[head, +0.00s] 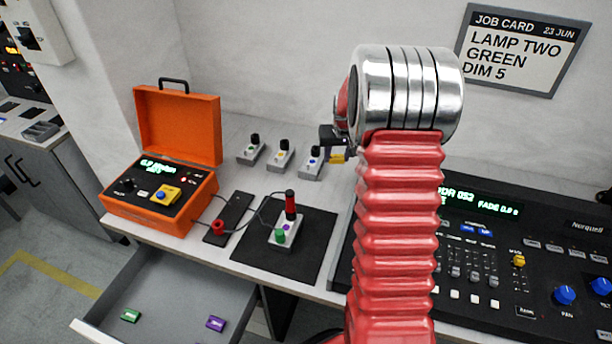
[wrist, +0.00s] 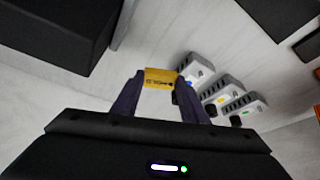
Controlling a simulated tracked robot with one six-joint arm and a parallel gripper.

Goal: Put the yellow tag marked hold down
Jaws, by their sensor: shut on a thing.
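My gripper (wrist: 160,92) is shut on the yellow tag (wrist: 160,77), which sits between its two dark fingertips in the wrist view. The tag has small dark print that I cannot read at this size. In the head view the tag (head: 338,158) shows as a small yellow piece at the end of my arm, and my red arm hides much of the gripper. The tag is held above the bench top, with its height hard to judge. Three grey switch boxes (head: 281,158) with black knobs stand to its left in the head view.
An open orange case (head: 207,200) stands at the left. A black mat (head: 318,228) carries a grey box (head: 287,237) with a red-topped lever. A black console (head: 500,230) fills the right. The open drawer (head: 190,265) holds a green tag (head: 130,316) and a purple tag (head: 215,323).

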